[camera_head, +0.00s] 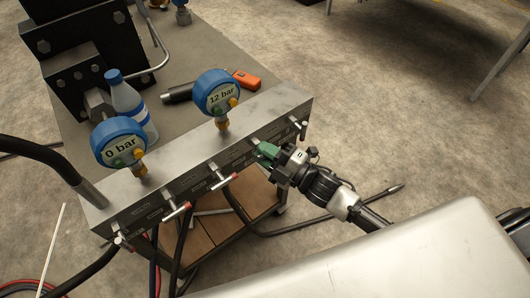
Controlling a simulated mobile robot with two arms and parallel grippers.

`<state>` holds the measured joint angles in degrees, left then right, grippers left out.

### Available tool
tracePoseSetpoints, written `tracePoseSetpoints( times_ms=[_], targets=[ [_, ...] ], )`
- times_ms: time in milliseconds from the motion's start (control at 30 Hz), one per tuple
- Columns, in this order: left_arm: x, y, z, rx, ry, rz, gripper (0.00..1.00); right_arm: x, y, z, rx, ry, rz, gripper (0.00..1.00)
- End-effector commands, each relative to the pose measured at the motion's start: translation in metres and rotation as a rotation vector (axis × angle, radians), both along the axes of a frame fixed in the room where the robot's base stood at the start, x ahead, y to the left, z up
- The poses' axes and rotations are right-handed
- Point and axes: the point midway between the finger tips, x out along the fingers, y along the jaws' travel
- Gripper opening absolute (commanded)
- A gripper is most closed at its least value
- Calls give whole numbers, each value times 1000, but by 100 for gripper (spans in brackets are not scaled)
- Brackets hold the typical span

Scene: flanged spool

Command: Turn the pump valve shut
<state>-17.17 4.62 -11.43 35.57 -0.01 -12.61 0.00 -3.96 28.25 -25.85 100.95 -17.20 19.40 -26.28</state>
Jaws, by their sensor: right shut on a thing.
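A metal valve manifold (190,165) runs diagonally across the view, with several T-handled valves on its front face. Another handle (300,128) is near the right end. My right gripper (267,152), with green fingers, is shut at the manifold's front face on a valve handle that the fingers mostly hide. The labels are too small to read, so I cannot tell which is the pump valve. My left gripper is out of view.
Two blue gauges stand on the manifold, reading 0 bar (119,146) and 12 bar (219,95). Black hoses (45,155) run at the left and below. A pale panel (400,255) fills the lower right.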

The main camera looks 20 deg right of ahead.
Motion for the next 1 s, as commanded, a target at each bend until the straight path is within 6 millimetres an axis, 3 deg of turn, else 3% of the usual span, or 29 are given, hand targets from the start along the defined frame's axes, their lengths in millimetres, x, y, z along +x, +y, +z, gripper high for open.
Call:
tracePoseSetpoints(
  times_ms=[467, 1000],
  targets=[
    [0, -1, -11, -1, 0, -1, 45, -2, 2, -4, 424, 162, 0, 0],
    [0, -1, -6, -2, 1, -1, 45, -2, 3, -3, 903, 337, 0, 0]
  ],
)
